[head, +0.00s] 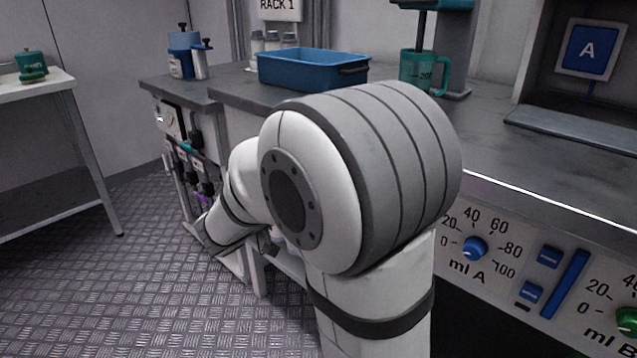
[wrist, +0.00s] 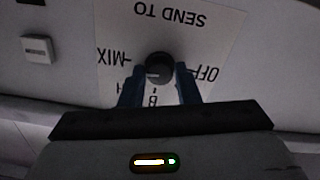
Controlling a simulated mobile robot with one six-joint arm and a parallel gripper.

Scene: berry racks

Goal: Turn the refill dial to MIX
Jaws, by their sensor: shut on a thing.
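In the wrist view, a dark round dial (wrist: 159,64) sits on a white label plate (wrist: 212,42) that appears upside down. The plate reads SEND TO, with MIX on the left, OFF on the right, and B and a partly hidden letter below. My gripper (wrist: 158,74) has one blue finger on each side of the dial and is shut on it. A small light mark shows on the dial's lower left, but I cannot tell for sure which label it points to. In the head view my arm reaches down at the left end of the bench, and the gripper and dial are hidden.
A small pale square button (wrist: 37,48) is left of the plate. In the head view, a blue bin (head: 312,72) and a teal jug (head: 410,75) stand on the bench. Blue (head: 474,248) and green (head: 627,320) dials are at right. Floor is clear at left.

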